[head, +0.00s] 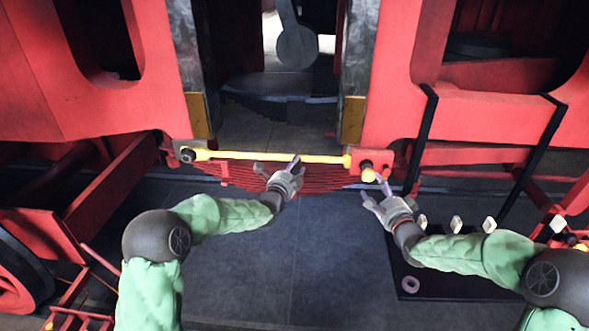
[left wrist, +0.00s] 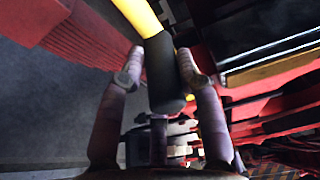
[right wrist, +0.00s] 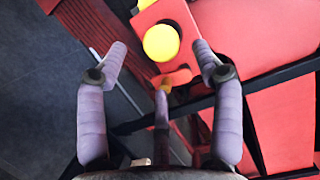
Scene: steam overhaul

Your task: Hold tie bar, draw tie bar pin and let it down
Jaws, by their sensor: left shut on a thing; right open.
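The yellow tie bar (head: 240,156) spans the gap between two red frame ends, roughly level. My left gripper (head: 278,164) is at its right half, from below. In the left wrist view its fingers lie on both sides of a black sleeve (left wrist: 164,82) at the end of the yellow bar (left wrist: 138,14), and it is shut on the bar. The tie bar pin shows as a round yellow knob (head: 368,175) below the bar's right end; it also shows in the right wrist view (right wrist: 161,42). My right gripper (head: 375,189) is open, its fingers apart just below the knob.
A red leaf spring (head: 240,178) lies behind and below the bar. Black straps (head: 425,140) hang at the right frame. A dark mat (head: 450,285) with a ring (head: 410,284) lies on the floor at right. The floor (head: 290,250) in the middle is clear.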

